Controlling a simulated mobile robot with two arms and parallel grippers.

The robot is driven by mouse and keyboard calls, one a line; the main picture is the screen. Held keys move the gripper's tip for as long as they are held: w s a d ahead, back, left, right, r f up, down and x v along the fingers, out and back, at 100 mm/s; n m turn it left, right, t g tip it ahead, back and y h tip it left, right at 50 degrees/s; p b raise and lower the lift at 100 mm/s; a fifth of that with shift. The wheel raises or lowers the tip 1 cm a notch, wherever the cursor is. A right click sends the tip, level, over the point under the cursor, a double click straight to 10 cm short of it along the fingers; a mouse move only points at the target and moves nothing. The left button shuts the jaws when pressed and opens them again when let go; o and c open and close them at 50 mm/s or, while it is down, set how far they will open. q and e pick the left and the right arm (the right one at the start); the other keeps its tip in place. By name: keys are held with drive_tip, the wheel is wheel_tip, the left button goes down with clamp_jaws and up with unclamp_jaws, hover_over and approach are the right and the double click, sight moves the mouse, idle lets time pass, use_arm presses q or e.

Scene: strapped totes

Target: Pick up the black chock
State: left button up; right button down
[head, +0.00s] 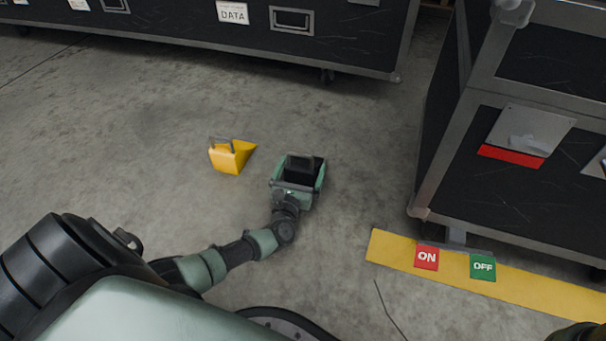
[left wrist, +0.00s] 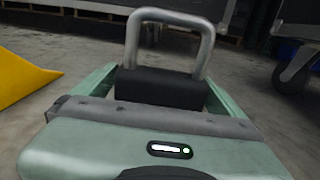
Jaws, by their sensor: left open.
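The black chock (head: 301,168) is on the concrete floor, between the two fingers of my open left gripper (head: 304,164). In the left wrist view the black chock (left wrist: 160,88) is a dark block with a grey metal loop handle standing up from it. A finger shows at each side of it, and the gripper's body hides its lower near part. I cannot tell whether the fingers touch it.
A yellow chock (head: 231,156) with a handle stands just left of my left gripper. A black case (head: 200,28) on casters runs along the back. Another stack (head: 470,190) stands at the right, near a yellow floor strip (head: 385,247) with ON and OFF signs.

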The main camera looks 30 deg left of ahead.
use_arm(q)
drive_tip(key=c, duration=1.9)
drive_tip(key=shift+w+r, duration=0.1)
drive_tip(key=shift+r, duration=0.15)
drive_tip(key=shift+c, duration=0.5)
